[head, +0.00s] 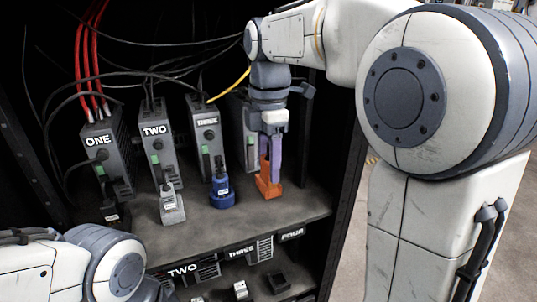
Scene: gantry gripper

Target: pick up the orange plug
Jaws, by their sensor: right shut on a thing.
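The orange plug (267,185) stands on the shelf at the right end of the row of plugs, in front of the fourth grey module. My right gripper (271,160) points down from above and is shut on the plug, its purple-grey fingers around the plug's upper part. The plug's base appears at shelf level; I cannot tell whether it touches the shelf. My left arm (115,270) shows at the lower left, but its gripper is outside the view.
Modules marked ONE (99,141), TWO (155,130) and THREE (208,122) stand behind. A blue plug (221,190), a grey plug (172,207) and a black plug (111,212) stand to the left. Cables hang above. The cabinet's right post (345,200) is close to the right.

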